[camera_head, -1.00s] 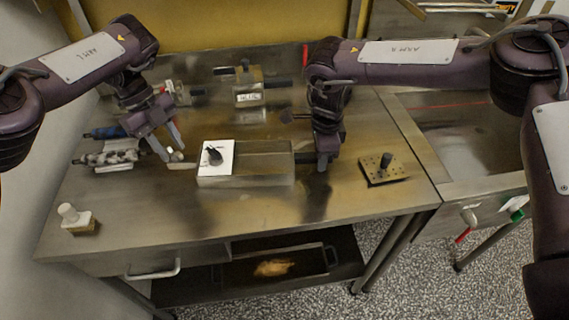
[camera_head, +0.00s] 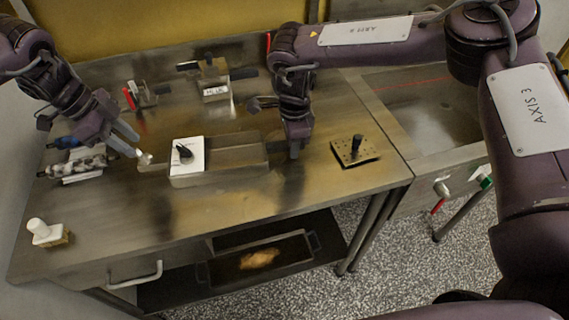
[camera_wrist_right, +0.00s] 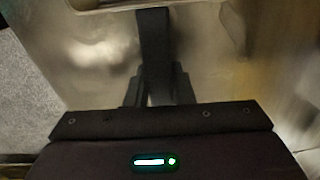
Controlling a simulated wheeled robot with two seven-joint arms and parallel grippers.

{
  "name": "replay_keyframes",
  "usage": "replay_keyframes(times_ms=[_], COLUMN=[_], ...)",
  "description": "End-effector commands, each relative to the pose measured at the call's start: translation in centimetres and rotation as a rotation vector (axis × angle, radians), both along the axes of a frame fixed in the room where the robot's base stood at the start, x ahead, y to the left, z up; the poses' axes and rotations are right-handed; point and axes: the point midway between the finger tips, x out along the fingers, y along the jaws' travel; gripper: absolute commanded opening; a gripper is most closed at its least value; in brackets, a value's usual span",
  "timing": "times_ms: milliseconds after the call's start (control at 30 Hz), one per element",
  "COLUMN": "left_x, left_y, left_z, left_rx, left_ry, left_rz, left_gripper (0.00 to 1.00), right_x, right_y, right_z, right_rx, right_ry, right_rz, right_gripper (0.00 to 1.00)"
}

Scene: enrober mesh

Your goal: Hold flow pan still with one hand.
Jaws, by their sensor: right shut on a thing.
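The flow pan (camera_head: 225,174) looks like a low metal box on the steel table, with a white plate and black knob (camera_head: 185,153) at its left end. My right gripper (camera_head: 293,150) is at the pan's right end, shut on its dark handle. In the right wrist view, the black handle (camera_wrist_right: 153,45) runs up between the fingers of my right gripper (camera_wrist_right: 156,88) toward blurred bright metal. My left gripper (camera_head: 138,147) has its fingers apart, close to a small white knob (camera_head: 145,159) at the pan's left end. Contact there cannot be told.
A blue-handled tool and a lumpy roller (camera_head: 80,166) lie on the left. A white-knobbed block (camera_head: 45,233) stands at the front left. A metal box with black handles (camera_head: 214,90) is at the back. A perforated plate with a black peg (camera_head: 354,151) sits right. The table front is clear.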

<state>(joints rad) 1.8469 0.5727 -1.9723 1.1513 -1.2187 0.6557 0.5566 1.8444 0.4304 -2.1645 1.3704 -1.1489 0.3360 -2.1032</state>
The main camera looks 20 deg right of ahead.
Motion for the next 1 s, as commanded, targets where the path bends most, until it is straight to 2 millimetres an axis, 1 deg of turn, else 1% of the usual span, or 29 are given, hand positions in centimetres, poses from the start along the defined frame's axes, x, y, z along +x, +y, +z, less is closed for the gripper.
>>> replay_keyframes(times_ms=[33,100,467,500,533,1000], left_x=[0.1,0.1,0.4,0.1,-0.1,-2.5], left_y=[0.4,0.9,3.7,2.7,2.1,-6.3], left_z=[0.9,2.2,9.0,8.0,7.7,4.0], left_rx=[0.001,0.000,0.004,-0.001,-0.006,-0.062], left_ry=[-0.001,0.001,-0.001,0.016,0.023,0.109], left_rz=[0.003,0.002,0.001,-0.014,-0.020,-0.094], left_gripper=[0.33,0.33,0.33,0.33,0.33,0.33], right_x=[0.0,0.0,0.0,0.0,0.0,0.0], right_y=[0.0,0.0,0.0,0.0,0.0,0.0], right_z=[0.0,0.0,0.0,0.0,0.0,0.0], right_rx=[0.000,0.000,0.000,0.000,0.000,0.000], right_ry=[0.000,0.000,0.000,0.000,0.000,-0.001], right_rz=[-0.001,-0.001,-0.001,-0.002,-0.002,-0.001], right_gripper=[0.00,0.00,0.00,0.00,0.00,0.00])
